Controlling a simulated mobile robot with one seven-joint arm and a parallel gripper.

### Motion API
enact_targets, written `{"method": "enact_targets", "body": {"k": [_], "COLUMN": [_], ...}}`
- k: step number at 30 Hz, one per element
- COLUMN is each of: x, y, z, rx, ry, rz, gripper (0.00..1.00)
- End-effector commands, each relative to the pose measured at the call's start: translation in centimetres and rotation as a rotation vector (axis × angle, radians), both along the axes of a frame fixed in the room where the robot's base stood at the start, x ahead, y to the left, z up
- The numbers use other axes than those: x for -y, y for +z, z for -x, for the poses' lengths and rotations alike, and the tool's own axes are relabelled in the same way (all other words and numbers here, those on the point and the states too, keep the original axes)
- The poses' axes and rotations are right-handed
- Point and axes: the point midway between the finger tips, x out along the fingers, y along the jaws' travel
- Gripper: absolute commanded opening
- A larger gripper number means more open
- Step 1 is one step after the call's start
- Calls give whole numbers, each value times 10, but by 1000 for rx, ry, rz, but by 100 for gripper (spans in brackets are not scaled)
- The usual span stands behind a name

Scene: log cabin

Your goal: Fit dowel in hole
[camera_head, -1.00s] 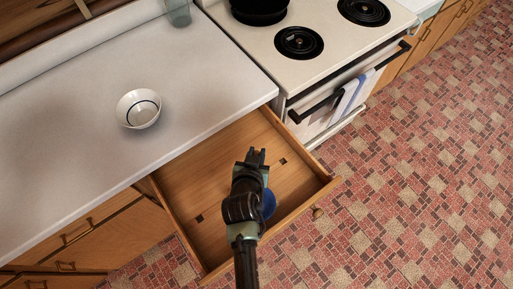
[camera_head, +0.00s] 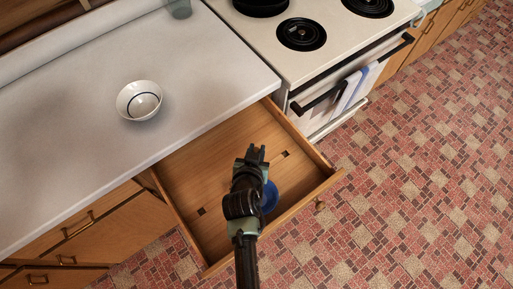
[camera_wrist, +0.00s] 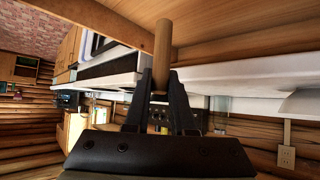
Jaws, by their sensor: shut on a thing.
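My gripper (camera_head: 255,152) is over the open wooden drawer (camera_head: 200,185). In the wrist view my gripper (camera_wrist: 161,95) is shut on a light wooden dowel (camera_wrist: 162,45), which stands out past the fingertips toward a wooden surface at the top of that view. The dowel cannot be made out in the head view. The drawer floor has two small dark square spots that look like holes, one at the right (camera_head: 286,154) and one at the lower left (camera_head: 202,211). I cannot tell whether the dowel touches anything.
A blue round thing (camera_head: 270,197) lies in the drawer, partly hidden by my arm. A white bowl (camera_head: 139,100) stands on the counter (camera_head: 70,140). The stove (camera_head: 330,55) with a towel (camera_head: 350,90) is right of the drawer. The tiled floor (camera_head: 430,180) is clear.

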Motion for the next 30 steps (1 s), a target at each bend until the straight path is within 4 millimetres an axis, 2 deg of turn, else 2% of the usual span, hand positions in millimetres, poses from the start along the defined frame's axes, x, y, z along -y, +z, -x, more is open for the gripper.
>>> {"method": "enact_targets", "body": {"k": [1, 9, 30], "x": [0, 0, 0], "y": [-10, -32, -35], "z": [0, 0, 0], "rx": [0, 0, 0], "ry": [0, 0, -1], "rz": [0, 0, 0], "gripper": [0, 0, 0]}}
